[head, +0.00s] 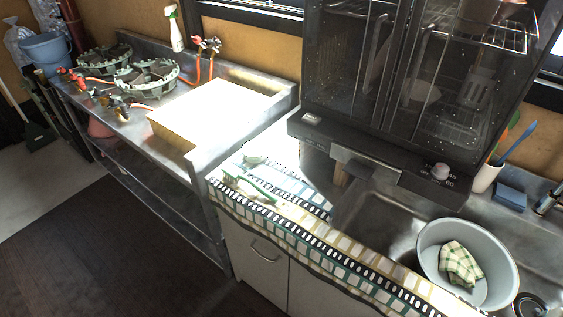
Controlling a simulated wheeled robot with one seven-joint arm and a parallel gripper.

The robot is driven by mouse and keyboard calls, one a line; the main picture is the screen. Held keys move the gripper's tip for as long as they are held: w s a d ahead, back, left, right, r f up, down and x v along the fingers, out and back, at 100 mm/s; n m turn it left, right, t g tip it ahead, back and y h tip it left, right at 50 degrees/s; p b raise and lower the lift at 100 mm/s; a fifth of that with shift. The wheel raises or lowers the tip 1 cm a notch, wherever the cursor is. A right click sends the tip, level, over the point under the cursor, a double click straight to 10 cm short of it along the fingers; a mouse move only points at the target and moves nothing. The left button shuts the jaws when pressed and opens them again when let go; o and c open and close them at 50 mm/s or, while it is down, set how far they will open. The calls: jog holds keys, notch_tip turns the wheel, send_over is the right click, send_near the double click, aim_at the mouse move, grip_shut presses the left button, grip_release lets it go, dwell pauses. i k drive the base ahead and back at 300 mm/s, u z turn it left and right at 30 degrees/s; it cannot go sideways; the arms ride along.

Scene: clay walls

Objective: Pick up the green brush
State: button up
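A green brush (262,190) lies on a patterned cloth on the counter, left of the sink, in the head view. It is long and thin and lies near the counter's front edge. A small pale round item (255,157) is just behind it. The cloth (345,247) is white with dark and coloured squares and hangs over the front edge. My gripper is not in view.
A dark glass-fronted cabinet (345,60) stands over the back of the counter. A grey basin (430,245) with a checked cloth (461,264) sits at the sink. A metal bench (190,125) with gas burners (147,77) is at left. The dark floor (90,250) in front is clear.

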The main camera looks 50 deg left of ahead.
aim_at(232, 171)
jog(key=k, duration=0.25)
jog(key=z, duration=0.95)
jog(key=i, duration=0.4)
jog(key=u, duration=3.4)
jog(key=k, duration=0.45)
jog(key=u, duration=0.75)
jog(key=i, duration=0.85)
jog(key=z, duration=0.05)
